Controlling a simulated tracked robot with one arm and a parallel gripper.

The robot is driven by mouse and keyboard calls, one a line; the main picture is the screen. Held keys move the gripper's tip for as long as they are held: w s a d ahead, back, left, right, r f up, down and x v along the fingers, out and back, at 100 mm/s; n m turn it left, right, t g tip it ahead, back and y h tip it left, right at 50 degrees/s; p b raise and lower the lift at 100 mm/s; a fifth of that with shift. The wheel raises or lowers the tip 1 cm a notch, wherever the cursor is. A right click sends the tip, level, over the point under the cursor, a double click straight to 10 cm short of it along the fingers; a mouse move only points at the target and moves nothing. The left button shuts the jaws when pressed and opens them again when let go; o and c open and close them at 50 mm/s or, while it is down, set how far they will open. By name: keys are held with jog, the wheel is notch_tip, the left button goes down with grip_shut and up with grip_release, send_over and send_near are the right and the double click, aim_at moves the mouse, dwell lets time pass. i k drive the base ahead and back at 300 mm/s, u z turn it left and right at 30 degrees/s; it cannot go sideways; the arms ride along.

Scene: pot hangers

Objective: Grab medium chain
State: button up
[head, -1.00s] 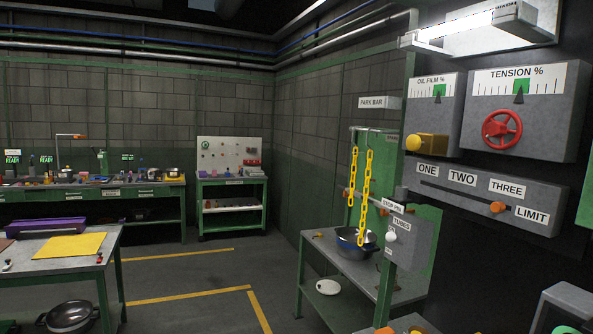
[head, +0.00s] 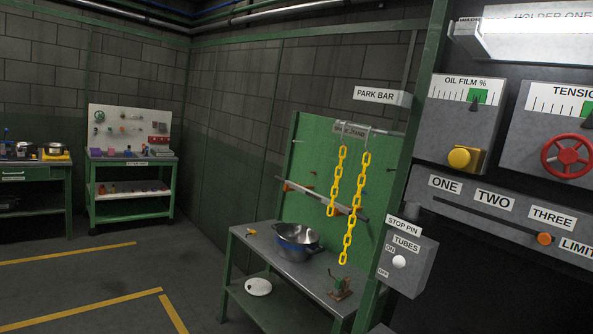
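The left chain (head: 337,180) is shorter, and the right chain (head: 355,208) is longer and hangs lower. Which one is the medium chain I cannot tell; no third chain shows. A grey horizontal bar (head: 318,197) crosses the board near the chains. My gripper is not in view.
A switch box (head: 407,265) and control panel stand at right. Open floor (head: 75,290) lies at left.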

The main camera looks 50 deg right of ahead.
aim_at(336, 180)
jog(key=z, duration=0.3)
jog(key=i, duration=1.25)
jog(key=z, duration=1.15)
jog(key=i, duration=0.8)
jog(key=z, duration=0.45)
jog(key=k, duration=0.9)
jog(key=z, duration=0.25)
jog(key=i, duration=0.9)
jog(key=u, duration=0.15)
